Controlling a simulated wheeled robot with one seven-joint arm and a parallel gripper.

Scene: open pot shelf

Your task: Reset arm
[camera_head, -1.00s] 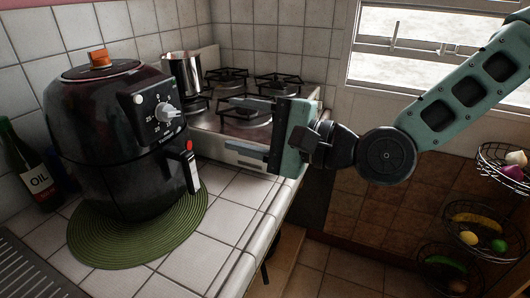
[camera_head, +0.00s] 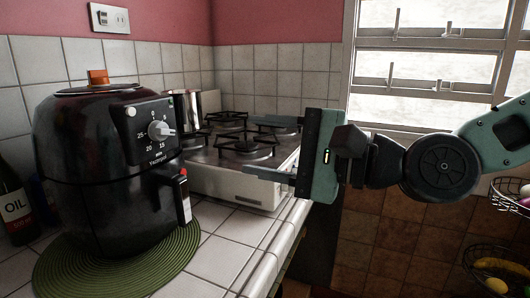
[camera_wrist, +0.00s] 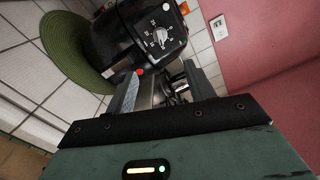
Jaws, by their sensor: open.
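My gripper (camera_head: 275,151) is on the right of the head view, at the end of my green arm. Its two dark fingers point left, set well apart with nothing between them. From this view they overlap the stove's front right part; I cannot tell the exact distance. In the wrist view the fingers (camera_wrist: 160,92) point up the picture toward the black air fryer (camera_wrist: 140,40), with the stove's pot partly behind them. The air fryer also stands at the left in the head view (camera_head: 110,170), apart from the gripper, its drawer shut.
A white gas stove (camera_head: 235,188) with black grates and a metal pot (camera_head: 184,103) stands behind the air fryer. A green round mat (camera_head: 60,275) lies under the fryer. An oil bottle (camera_head: 14,200) is at far left. Wire fruit baskets (camera_head: 500,262) hang at right. A window (camera_head: 435,60) is behind.

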